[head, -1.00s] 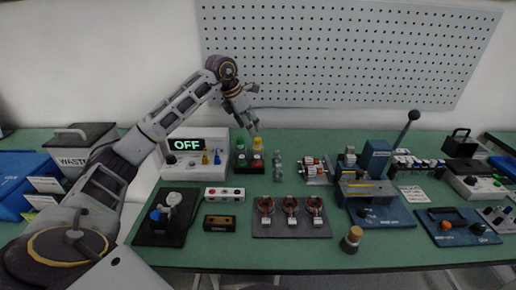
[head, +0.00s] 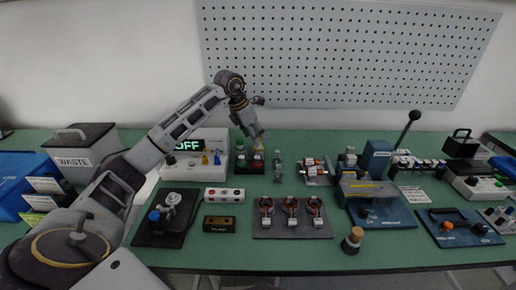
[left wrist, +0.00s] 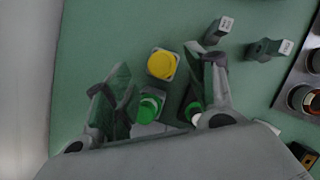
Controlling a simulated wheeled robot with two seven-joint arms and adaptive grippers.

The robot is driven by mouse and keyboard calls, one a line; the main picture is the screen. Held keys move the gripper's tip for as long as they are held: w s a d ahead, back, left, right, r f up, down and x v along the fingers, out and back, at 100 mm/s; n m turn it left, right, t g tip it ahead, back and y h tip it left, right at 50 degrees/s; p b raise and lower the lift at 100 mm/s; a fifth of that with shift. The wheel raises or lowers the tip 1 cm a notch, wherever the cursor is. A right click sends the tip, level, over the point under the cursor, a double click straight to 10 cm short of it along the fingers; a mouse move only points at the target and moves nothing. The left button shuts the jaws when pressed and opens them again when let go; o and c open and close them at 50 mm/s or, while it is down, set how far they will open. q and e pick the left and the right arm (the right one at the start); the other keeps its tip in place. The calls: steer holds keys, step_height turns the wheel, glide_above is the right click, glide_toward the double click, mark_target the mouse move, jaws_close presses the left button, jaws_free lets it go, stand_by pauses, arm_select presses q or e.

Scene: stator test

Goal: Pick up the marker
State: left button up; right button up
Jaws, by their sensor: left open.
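I cannot tell for certain which item is the marker. Beneath my left gripper (head: 257,134) stand small coloured-top items, including a green one (head: 239,144). In the left wrist view, a yellow round top (left wrist: 161,65) on a grey square base and a green round top (left wrist: 150,106) lie between the spread fingers of the left gripper (left wrist: 166,84). A dark green and white piece (left wrist: 194,110) shows beside the right-hand finger, partly hidden. The left gripper is open and points down, with nothing held. My right gripper is not in view.
A box with an OFF display (head: 190,147) stands left of the gripper. Small grey blocks (head: 277,168) stand to the right. A plate with three copper coils (head: 291,228) lies in front. A perforated panel (head: 350,50) rises behind the table.

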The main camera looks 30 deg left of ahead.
mark_target(258, 148)
arm_select(q)
steer(key=x, duration=0.3)
steer(key=shift+w+d+f, duration=0.1)
steer(key=shift+w+f, duration=0.05)
steer(key=shift+f, duration=0.1)
steer(key=shift+w+f+b, duration=0.1)
steer(key=shift+f+b, duration=0.15)
steer(key=shift+b, duration=0.05)
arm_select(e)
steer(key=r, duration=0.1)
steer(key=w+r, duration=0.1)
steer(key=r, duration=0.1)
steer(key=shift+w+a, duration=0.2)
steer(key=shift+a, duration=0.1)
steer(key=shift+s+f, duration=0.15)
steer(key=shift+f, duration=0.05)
arm_select(q)
steer(key=c, duration=1.2)
